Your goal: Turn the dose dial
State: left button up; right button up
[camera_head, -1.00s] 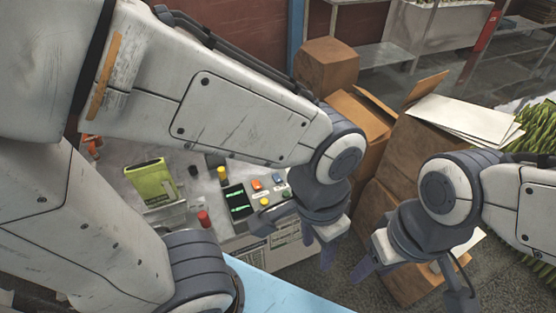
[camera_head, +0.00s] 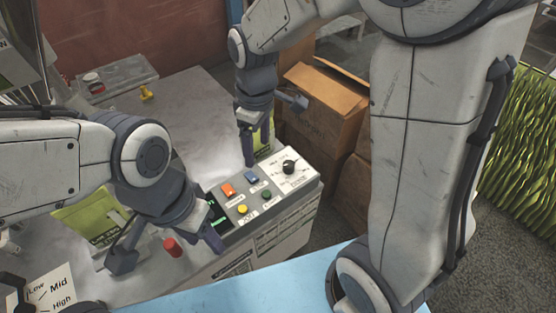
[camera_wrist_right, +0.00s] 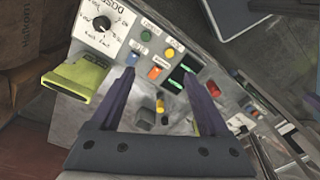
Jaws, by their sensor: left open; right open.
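The dose dial is a black round knob (camera_head: 290,166) on a white scale plate at the right end of the control panel (camera_head: 265,222). It also shows in the right wrist view (camera_wrist_right: 102,23), at upper left. My right gripper (camera_head: 257,152) is open, pointing down just left of and behind the dial, apart from it. In the right wrist view its two purple fingers (camera_wrist_right: 158,78) are spread with nothing held between them. My left gripper (camera_head: 168,250) is open over the left part of the panel, near the screen and red button.
Orange, blue, yellow and green buttons (camera_head: 243,209) sit left of the dial. A red button (camera_head: 172,247) is near my left gripper. Green pouches stand at left (camera_head: 92,218) and beside my right fingers (camera_wrist_right: 75,82). Cardboard boxes (camera_head: 325,105) stand behind the panel.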

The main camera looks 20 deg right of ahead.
jog(key=n+b, duration=0.2)
jog(key=b, duration=0.3)
send_over(289, 164)
notch_tip(289, 164, down, 13)
pick_arm(q)
notch_tip(289, 164, down, 8)
jog(key=b, duration=0.1)
jog(key=shift+f, duration=0.2)
pick_arm(e)
notch_tip(289, 164, down, 10)
jog(key=shift+w+r, duration=0.1)
jog(key=shift+r, duration=0.1)
grip_shut()
pick_arm(q)
jog(key=shift+r, duration=0.15)
pick_arm(e)
jog(key=shift+r, duration=0.1)
